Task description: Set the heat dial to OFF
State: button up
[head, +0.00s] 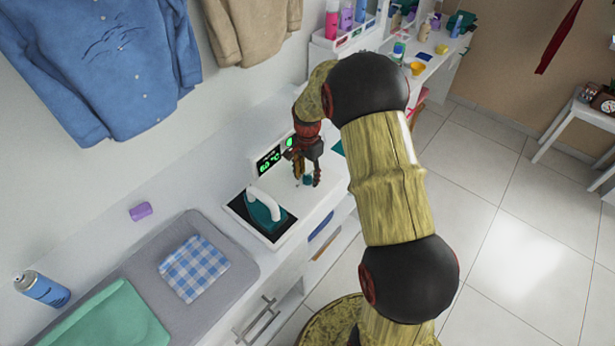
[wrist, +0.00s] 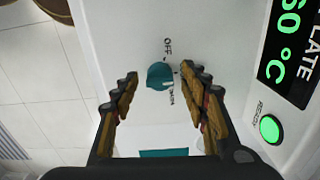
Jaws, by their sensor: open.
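The heat dial (wrist: 159,75) is a round teal knob on a white panel. In the wrist view, the label OFF (wrist: 168,47) is printed above it and another small label, too small to read surely, is below right. A pale mark on the dial appears to point to the lower right, away from OFF. My gripper (wrist: 160,78) is open, with one finger on each side of the dial. The right finger is closer to it; I cannot tell whether it touches. In the head view, my gripper (head: 305,178) points down over the dial (head: 308,181).
A display (wrist: 291,45) and a green READY button (wrist: 269,128) are beside the dial. In the head view, a teal iron (head: 264,212) with a white handle stands on its plate to the left. A checked cloth (head: 194,268) lies on a grey board (head: 236,257).

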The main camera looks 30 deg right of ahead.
jog(key=shift+f, duration=0.15)
jog(key=shift+c, duration=0.6)
grip_shut()
